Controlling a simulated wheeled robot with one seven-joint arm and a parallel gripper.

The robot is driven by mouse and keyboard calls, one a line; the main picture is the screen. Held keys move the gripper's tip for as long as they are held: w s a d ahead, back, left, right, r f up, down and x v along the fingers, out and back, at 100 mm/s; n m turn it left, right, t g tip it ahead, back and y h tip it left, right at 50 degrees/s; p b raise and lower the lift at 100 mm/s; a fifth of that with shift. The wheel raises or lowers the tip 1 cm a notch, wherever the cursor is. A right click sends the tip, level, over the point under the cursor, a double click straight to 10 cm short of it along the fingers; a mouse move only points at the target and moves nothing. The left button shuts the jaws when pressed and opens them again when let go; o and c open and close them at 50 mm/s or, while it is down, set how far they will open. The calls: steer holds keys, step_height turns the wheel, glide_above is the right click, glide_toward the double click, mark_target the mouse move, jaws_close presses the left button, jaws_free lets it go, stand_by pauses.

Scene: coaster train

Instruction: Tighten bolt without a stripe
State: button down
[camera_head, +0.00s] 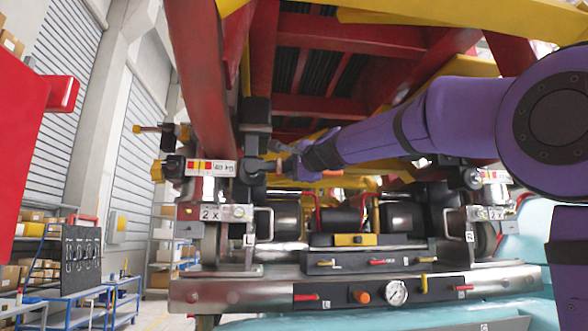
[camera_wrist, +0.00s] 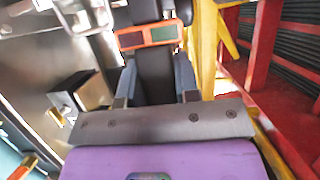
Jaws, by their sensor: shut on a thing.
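My gripper (camera_head: 288,160) is at the end of my purple arm, beside the left wheel assembly under the red frame. In the wrist view my gripper (camera_wrist: 157,84) is shut on a dark tool (camera_wrist: 155,75), which stands between its two grey fingers. A white label with red and yellow marks (camera_head: 210,168) is on the left assembly, left of my gripper. I cannot make out single bolts or any stripe on them; the tool's far end is unclear.
Red and yellow beams (camera_head: 340,40) hang close above my arm. Below lies a metal crossbar (camera_head: 235,291) with a gauge (camera_head: 396,292) and coloured handles. A second wheel assembly (camera_head: 487,215) stands at right. Shelves and a blue bench (camera_head: 60,300) are at far left.

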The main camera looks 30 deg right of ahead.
steer(key=shift+w+d+r, duration=0.15)
steer(key=shift+w+d, duration=0.1)
steer(key=shift+w, duration=0.3)
stand_by(1.8)
steer(key=shift+s, duration=0.15)
stand_by(0.3)
steer(key=shift+s+a, duration=0.25)
steer(key=shift+s, duration=0.4)
steer(key=shift+s+a, duration=0.25)
steer(key=shift+s, duration=0.45)
steer(key=shift+s+a, duration=0.25)
steer(key=shift+s, duration=0.4)
